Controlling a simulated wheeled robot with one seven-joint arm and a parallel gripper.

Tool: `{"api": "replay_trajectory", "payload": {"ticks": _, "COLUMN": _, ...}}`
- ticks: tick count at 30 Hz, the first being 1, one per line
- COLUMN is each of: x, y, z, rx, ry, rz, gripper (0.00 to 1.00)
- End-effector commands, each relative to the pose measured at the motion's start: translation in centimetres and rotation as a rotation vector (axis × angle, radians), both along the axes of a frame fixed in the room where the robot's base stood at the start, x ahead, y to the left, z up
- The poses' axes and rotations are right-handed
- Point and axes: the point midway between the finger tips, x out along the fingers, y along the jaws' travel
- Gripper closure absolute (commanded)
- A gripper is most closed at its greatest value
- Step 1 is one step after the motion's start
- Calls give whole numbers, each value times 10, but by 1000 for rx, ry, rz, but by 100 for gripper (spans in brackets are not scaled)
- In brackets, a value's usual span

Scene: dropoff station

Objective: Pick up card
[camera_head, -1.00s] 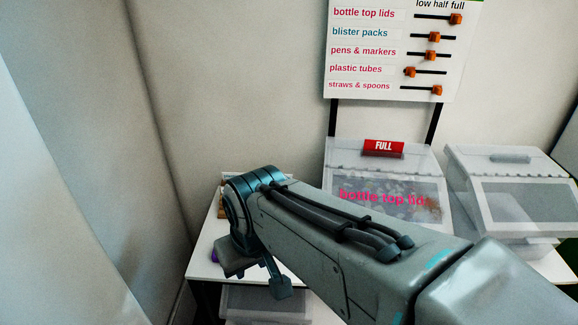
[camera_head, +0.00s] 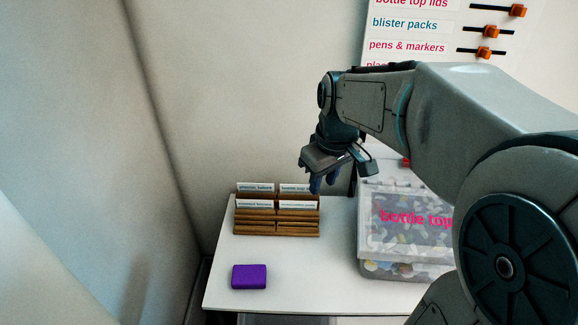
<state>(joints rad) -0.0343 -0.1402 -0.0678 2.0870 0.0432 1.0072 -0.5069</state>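Several white cards with small print stand in a wooden card holder (camera_head: 277,226) on the white table. A front card (camera_head: 254,203) sits at the left and another (camera_head: 298,204) at the right. Behind them stand a back left card (camera_head: 255,188) and a back right card (camera_head: 294,188). My gripper (camera_head: 322,186) is above and to the right of the holder, pointing down and apart from the cards. Its fingers are dark and partly hidden by the wrist, so I cannot tell whether they are open.
A purple block (camera_head: 249,277) lies on the white table (camera_head: 309,284) in front of the holder. A clear bin marked "bottle top" (camera_head: 398,240) stands at the right, partly behind my arm. A sign board (camera_head: 424,27) with sliders is behind. The left wall is close.

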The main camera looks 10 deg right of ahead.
Motion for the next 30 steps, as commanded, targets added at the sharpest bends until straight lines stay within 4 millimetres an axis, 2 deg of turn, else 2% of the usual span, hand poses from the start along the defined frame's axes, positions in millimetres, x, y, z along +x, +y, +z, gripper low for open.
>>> {"api": "replay_trajectory", "payload": {"ticks": 1, "x": 22, "y": -1, "z": -1, "rx": -9, "ry": 16, "rz": 57, "gripper": 70}}
{"api": "replay_trajectory", "payload": {"ticks": 8, "x": 107, "y": -5, "z": -16, "rx": -51, "ry": 67, "rz": 343, "gripper": 70}}
{"api": "replay_trajectory", "payload": {"ticks": 15, "x": 187, "y": -5, "z": -53, "rx": -93, "ry": 118, "rz": 650, "gripper": 70}}
{"api": "replay_trajectory", "payload": {"ticks": 21, "x": 226, "y": -3, "z": -84, "rx": -116, "ry": 146, "rz": 839, "gripper": 70}}
{"api": "replay_trajectory", "payload": {"ticks": 25, "x": 237, "y": -2, "z": -95, "rx": -123, "ry": 155, "rz": 901, "gripper": 70}}
{"api": "replay_trajectory", "payload": {"ticks": 30, "x": 240, "y": -1, "z": -113, "rx": -122, "ry": 161, "rz": 922, "gripper": 70}}
